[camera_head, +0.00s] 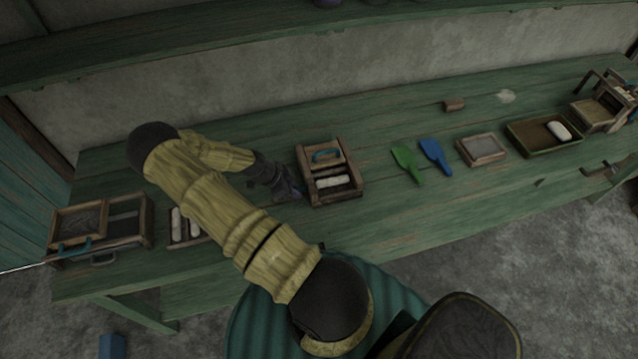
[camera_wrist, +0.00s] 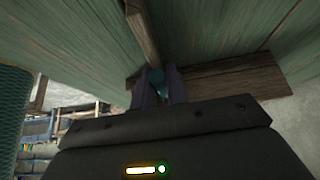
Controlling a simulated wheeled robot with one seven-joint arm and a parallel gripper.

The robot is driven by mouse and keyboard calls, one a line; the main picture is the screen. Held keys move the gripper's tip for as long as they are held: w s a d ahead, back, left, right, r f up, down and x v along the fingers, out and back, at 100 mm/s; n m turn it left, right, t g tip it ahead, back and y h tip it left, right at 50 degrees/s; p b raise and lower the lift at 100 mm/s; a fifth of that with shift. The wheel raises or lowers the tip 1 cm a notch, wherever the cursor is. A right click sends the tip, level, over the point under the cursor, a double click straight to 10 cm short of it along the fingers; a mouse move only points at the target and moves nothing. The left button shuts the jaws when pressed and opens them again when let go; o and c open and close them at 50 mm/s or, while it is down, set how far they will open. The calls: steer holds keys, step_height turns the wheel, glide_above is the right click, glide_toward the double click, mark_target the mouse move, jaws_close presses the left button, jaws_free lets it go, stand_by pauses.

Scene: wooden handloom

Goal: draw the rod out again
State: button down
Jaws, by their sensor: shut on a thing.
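My gripper (camera_head: 290,194) is at the left side of a small wooden frame (camera_head: 352,193) on the green bench. In the wrist view my gripper (camera_wrist: 161,88) is shut on a teal, rounded piece (camera_wrist: 155,75), which looks like the end of the rod. The teal end lies close to wooden bars (camera_wrist: 142,35). The rest of the rod is hidden, and I cannot tell how much of it is inside the wood.
A rack with pale rolls (camera_head: 178,224) and a larger wooden frame (camera_head: 146,222) stand to the left. Green (camera_head: 408,164) and blue (camera_head: 435,156) scoops, a small framed tray (camera_head: 482,150) and a box (camera_head: 522,146) holding a white block lie to the right. Bare bench lies between them.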

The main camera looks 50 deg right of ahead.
steer(key=w+a, duration=0.2)
steer(key=a, duration=0.1)
steer(key=w+a+b, duration=0.1)
steer(key=w+a, duration=0.1)
steer(key=a, duration=0.1)
steer(key=w+a+b, duration=0.1)
steer(key=w+a, duration=0.1)
steer(key=a, duration=0.1)
steer(key=shift+a, duration=0.35)
steer(key=c, duration=1.3)
jaws_free()
steer(key=shift+p+v, duration=1.35)
steer(key=shift+v, duration=2.1)
